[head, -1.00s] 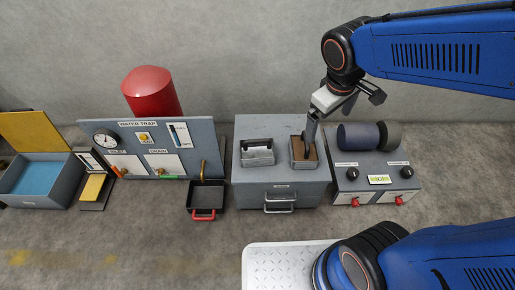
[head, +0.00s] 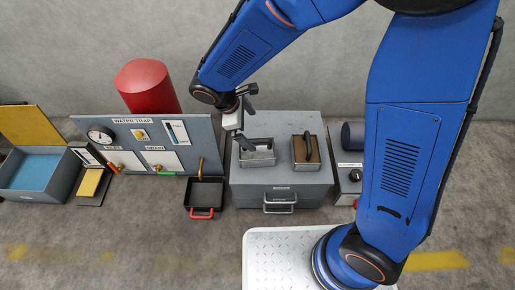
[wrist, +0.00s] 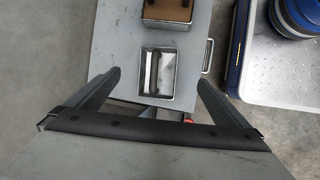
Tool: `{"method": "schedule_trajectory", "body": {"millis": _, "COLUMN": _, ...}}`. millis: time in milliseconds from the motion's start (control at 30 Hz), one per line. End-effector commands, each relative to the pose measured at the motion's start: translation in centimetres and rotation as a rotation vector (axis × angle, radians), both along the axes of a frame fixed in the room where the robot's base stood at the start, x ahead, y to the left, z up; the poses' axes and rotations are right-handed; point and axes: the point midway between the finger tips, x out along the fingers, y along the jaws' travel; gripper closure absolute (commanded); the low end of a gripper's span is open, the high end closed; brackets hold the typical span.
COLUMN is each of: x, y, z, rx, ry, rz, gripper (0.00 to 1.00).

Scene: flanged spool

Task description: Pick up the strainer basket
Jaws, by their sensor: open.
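The strainer basket (head: 258,153) appears to be the grey, open metal box with a bar across it, at the left on top of the grey cabinet (head: 275,176). In the wrist view the basket (wrist: 171,76) lies between and beyond the fingertips. My gripper (head: 242,143) is open and empty above the basket's left end, partly covering it in the head view. The fingers appear apart from the basket; their exact height is unclear.
A brown-filled metal box (head: 298,160) with a dark handle sits right of the basket. A black tray with a red handle (head: 203,195) is beside the cabinet's left. The water trap panel (head: 128,136) stands further left. My arm hides much of the right side.

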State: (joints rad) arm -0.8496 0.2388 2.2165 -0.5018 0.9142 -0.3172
Motion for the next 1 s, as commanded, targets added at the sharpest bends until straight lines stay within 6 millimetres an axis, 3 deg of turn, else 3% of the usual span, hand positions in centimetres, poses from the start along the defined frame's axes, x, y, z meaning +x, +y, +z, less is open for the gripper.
{"method": "schedule_trajectory", "body": {"millis": 200, "x": -0.1, "y": 1.1, "z": -1.6, "rx": -0.023, "ry": 0.010, "rz": 0.046, "gripper": 0.00}}
{"method": "schedule_trajectory", "body": {"millis": 800, "x": 1.8, "y": -2.6, "z": -10.5, "rx": -0.023, "ry": 0.011, "rz": 0.044, "gripper": 0.00}}
{"method": "schedule_trajectory", "body": {"millis": 1000, "x": 2.2, "y": -3.2, "z": -12.0, "rx": -0.021, "ry": 0.009, "rz": 0.045, "gripper": 0.00}}
